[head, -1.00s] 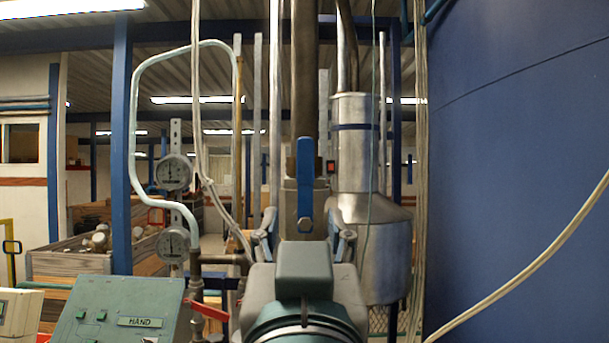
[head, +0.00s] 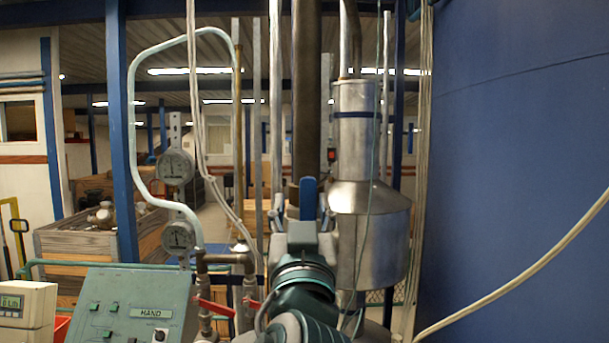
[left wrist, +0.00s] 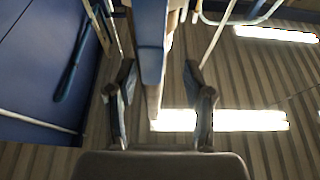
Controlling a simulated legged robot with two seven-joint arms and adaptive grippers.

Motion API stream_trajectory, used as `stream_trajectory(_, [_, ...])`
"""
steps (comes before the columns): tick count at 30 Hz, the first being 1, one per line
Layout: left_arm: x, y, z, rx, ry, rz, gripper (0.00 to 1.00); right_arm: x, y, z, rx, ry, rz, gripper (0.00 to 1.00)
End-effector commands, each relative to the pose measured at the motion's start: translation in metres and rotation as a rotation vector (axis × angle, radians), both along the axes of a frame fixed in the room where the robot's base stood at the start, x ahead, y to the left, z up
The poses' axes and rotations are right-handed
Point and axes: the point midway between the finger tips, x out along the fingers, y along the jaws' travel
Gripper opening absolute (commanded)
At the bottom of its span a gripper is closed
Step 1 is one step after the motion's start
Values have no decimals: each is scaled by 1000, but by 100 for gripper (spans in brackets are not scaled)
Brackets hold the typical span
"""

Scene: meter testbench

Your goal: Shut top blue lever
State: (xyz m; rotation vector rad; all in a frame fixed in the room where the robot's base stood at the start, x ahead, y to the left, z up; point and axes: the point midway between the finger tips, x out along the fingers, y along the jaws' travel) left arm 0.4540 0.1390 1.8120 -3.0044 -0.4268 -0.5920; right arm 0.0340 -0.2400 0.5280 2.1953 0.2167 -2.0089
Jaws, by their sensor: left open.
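The top blue lever (head: 308,192) stands upright at the front of the dark vertical pipe, in the middle of the head view. My left gripper (head: 302,212) is open, with one finger on each side of the lever. The gripper body hides the lever's lower part. In the left wrist view the blue lever (left wrist: 150,45) runs down from the top edge between the two open fingers of my left gripper (left wrist: 160,80). I cannot tell whether either finger touches it. My right gripper is not in view.
Two round gauges (head: 176,167) hang left of the pipe. Red-handled valves (head: 213,306) and a green control panel (head: 137,306) stand at the lower left. A silver tank (head: 368,225) is close on the right, before a large blue wall (head: 520,150). A pale cable crosses there.

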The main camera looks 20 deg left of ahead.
Motion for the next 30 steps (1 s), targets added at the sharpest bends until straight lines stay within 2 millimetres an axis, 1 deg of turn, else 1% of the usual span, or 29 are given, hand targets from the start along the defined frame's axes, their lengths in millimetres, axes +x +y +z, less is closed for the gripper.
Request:
stream_trajectory(1, [8,1,7,1,1,1,52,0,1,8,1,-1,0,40])
stream_trajectory(6, [24,3,12,2,1,0,52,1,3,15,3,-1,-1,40])
stream_trajectory(10, [28,3,13,3,-1,-2,52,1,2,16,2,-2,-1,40])
stream_trajectory(17, [29,7,12,1,-1,-2,52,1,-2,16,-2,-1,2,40])
stream_trajectory(20, [29,9,12,-1,0,-1,30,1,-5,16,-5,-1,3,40])
stream_trajectory(21, [29,9,12,-1,0,-1,20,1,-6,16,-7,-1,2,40])
stream_trajectory(23, [29,10,12,0,0,-2,5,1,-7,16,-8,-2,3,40])
stream_trajectory(24, [29,10,12,-1,0,-1,0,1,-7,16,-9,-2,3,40])
stream_trajectory(30, [30,8,11,0,2,0,0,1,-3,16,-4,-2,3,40])
